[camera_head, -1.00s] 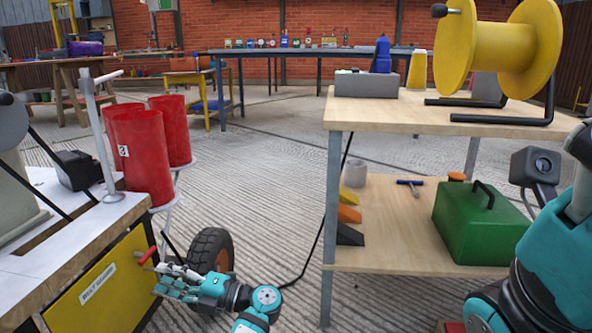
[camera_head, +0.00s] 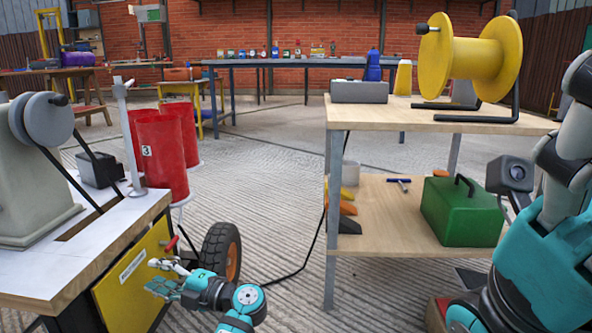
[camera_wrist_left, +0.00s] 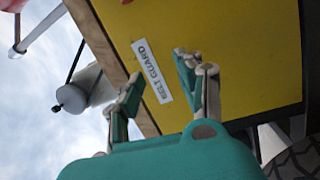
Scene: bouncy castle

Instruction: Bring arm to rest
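My left gripper (camera_head: 160,275) is low at the left of the head view, in front of the right end of the yellow belt guard panel (camera_head: 135,268). Its fingers are apart with nothing between them. In the left wrist view the open fingers (camera_wrist_left: 160,85) point at the yellow panel (camera_wrist_left: 225,45) and its "BELT GUARD" label (camera_wrist_left: 152,71). A red handle (camera_head: 172,243) shows just above the gripper, by the panel's edge. I cannot tell if the fingers touch the panel. My right arm (camera_head: 550,240) is bent at the right edge; its gripper is not visible.
The machine bench (camera_head: 35,270) fills the left, with red bins (camera_head: 160,155) and a wheel (camera_head: 221,252) beside it. A wooden two-level table (camera_head: 370,118) holds a yellow spool (camera_head: 475,62) and a green box (camera_head: 462,212). Open floor (camera_head: 260,185) lies between them.

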